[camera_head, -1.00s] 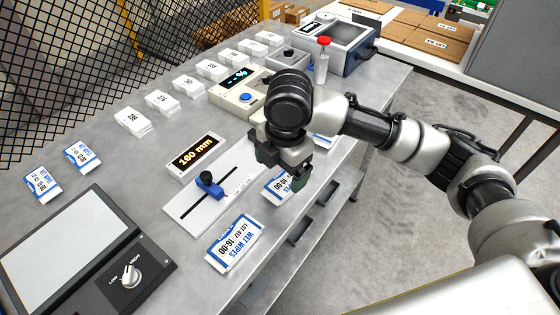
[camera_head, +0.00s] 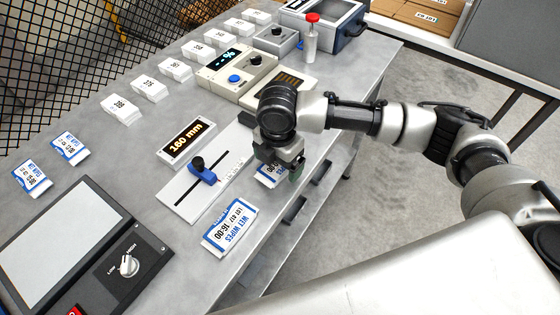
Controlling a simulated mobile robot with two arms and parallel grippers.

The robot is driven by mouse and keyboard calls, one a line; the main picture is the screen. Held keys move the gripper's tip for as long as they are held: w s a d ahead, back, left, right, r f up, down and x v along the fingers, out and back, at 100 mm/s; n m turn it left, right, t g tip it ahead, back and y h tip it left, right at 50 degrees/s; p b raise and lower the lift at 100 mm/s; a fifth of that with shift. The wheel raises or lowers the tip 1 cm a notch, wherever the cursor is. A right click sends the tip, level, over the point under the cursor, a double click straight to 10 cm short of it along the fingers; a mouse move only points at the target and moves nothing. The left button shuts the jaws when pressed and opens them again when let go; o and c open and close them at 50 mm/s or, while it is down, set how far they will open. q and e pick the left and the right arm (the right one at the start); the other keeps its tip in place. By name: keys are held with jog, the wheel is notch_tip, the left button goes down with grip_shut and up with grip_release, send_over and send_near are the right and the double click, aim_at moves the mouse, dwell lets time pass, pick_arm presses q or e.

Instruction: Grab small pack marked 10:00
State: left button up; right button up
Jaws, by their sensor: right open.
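My right gripper (camera_head: 280,165) is open, pointing down over the front edge of the bench. A small white and blue wipes pack (camera_head: 268,176) lies just below it, partly hidden by the fingers. Only part of its time mark shows, ending in 00. I cannot tell whether the fingers touch it. My left gripper is not in view.
A 160 mm display (camera_head: 187,139) and a slide gauge with a blue slider (camera_head: 203,174) stand left of the gripper. A dark panel with a LOW/HIGH knob (camera_head: 128,265) is at front left. White numbered stacks (camera_head: 121,109) line the back. A red-capped bottle (camera_head: 311,40) stands behind.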

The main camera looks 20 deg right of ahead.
jog(key=shift+f, duration=0.4)
jog(key=shift+c, duration=0.4)
jog(key=c, duration=0.9)
jog(key=shift+r, duration=0.1)
jog(key=shift+c, duration=0.2)
